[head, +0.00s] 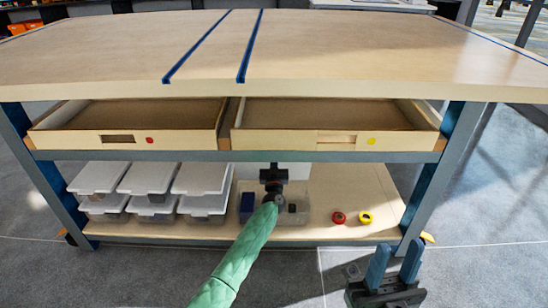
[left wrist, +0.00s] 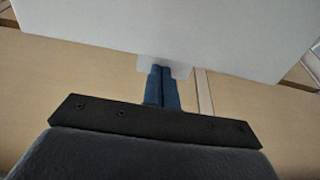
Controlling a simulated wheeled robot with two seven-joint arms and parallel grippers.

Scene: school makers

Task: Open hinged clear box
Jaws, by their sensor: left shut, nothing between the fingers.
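The clear box (head: 302,188) sits on the lower shelf, partly hidden behind my green left arm. A white panel (head: 295,170), which looks like its lid, stands raised behind my left gripper (head: 273,170). In the left wrist view the white panel (left wrist: 190,30) fills the top, with a small tab at its lower edge. My left gripper's blue fingers (left wrist: 162,72) are shut and empty, with their tips at this tab; I cannot tell whether they touch. My right gripper (head: 396,248) is open and empty, low in front of the shelf's right end.
Several clear bins with white lids (head: 150,178) stand left on the shelf (head: 345,190). A red roll (head: 339,217) and a yellow roll (head: 365,217) lie right. Two open drawers (head: 125,139) and the tabletop (head: 380,50) overhang the shelf.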

